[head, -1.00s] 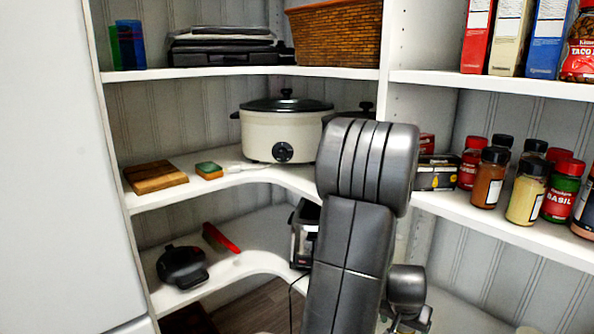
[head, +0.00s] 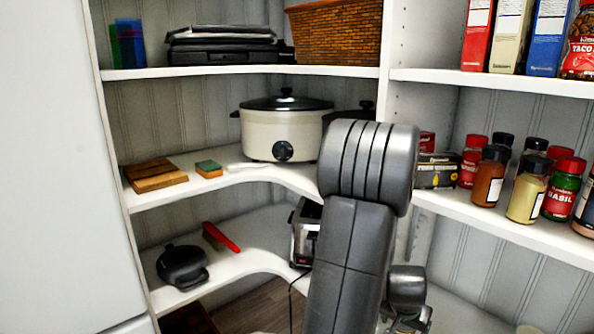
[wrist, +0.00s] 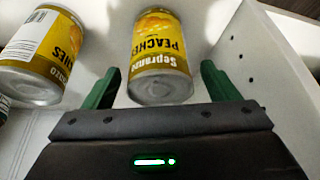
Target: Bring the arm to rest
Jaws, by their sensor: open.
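My gripper (wrist: 160,88) shows in the wrist view with its two green fingers apart and nothing between them. A yellow can of peaches (wrist: 160,55) stands just beyond the fingertips, in line with the gap. I cannot tell how far it is from them. In the head view my grey arm rises folded in front of the corner shelves, and the gripper's fingers are hidden there.
A second yellow can (wrist: 45,55) is at the left in the wrist view, and a white side panel (wrist: 262,65) is at the right. In the head view, spice jars (head: 526,188), a slow cooker (head: 285,128) and a toaster (head: 303,232) stand on shelves around my arm.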

